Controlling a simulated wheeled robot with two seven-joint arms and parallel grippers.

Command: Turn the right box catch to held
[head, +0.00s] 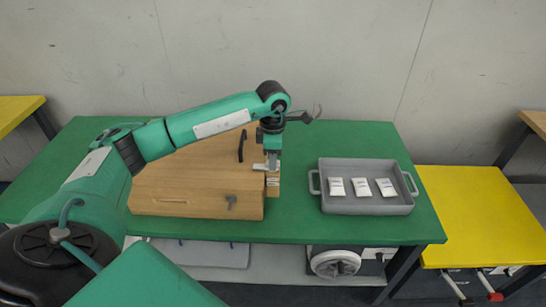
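A wooden box (165,190) stands on the green table, left of the middle. A small dark catch (231,201) sits on its front face near the right end; its exact setting is too small to tell. No second catch shows clearly. My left gripper (271,163) points down at the box's right end, behind and to the right of that catch and apart from it. Its grey fingers are beside small pale pieces at the box's right edge. Whether they touch or grip anything cannot be told. My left arm covers part of the box's top. My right gripper does not show.
A grey tray (365,207) with three white packets (360,187) stands on the green table (300,222) to the right. A dark curved handle (242,145) is on the box's top. Green surface is clear in front of the tray. A yellow table (480,215) stands farther right.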

